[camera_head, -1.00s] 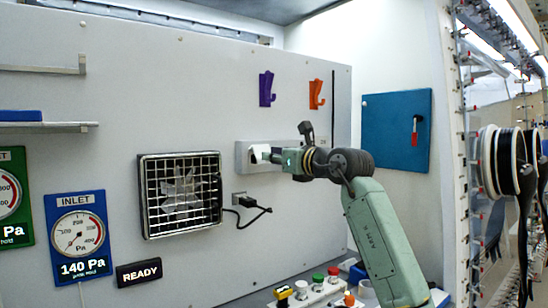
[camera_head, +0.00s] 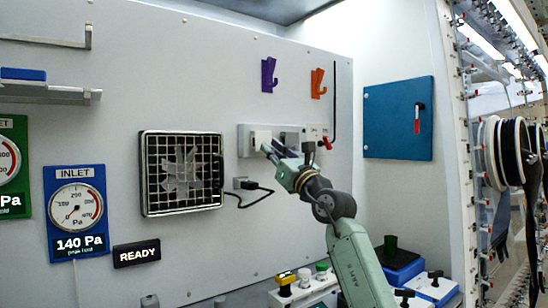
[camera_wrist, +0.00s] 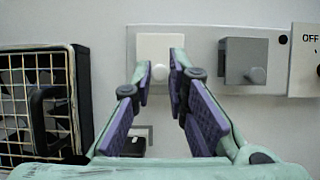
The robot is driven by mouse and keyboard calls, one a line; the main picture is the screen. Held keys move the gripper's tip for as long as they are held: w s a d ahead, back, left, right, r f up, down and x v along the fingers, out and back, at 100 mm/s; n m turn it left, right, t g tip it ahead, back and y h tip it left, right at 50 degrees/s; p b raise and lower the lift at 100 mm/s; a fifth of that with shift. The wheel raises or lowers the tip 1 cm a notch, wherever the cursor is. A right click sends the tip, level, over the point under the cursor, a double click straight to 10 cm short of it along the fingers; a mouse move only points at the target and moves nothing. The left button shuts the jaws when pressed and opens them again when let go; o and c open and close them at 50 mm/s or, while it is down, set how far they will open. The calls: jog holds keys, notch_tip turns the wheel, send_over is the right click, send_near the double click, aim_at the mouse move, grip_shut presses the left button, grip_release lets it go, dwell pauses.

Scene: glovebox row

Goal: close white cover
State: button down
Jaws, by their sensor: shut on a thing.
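The white cover (camera_wrist: 160,48) is a square flap with a small round knob, at the left of a pale wall plate (camera_wrist: 202,38). It looks flat against the plate; a small gap cannot be ruled out. In the head view the white cover (camera_head: 261,138) shows above my gripper (camera_head: 270,154). In the wrist view my gripper (camera_wrist: 160,74) has its purple-padded fingertips on both sides of the knob, shut on it. The fingertips hide the cover's lower corners.
A grey cover (camera_wrist: 240,62) with its own knob is close on the right, then a switch box marked OFF (camera_wrist: 304,62). A caged fan (camera_head: 181,172) is on the left, and a black plug with a cable (camera_head: 246,185) lies below the plate. Coloured buttons stand below.

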jog(key=shift+w+a+f+t, duration=0.1)
jog(key=shift+f+t, duration=0.1)
jog(key=shift+t, duration=0.1)
jog(key=shift+y, duration=0.3)
jog(key=c, duration=1.6)
grip_release()
jog(key=v, duration=1.2)
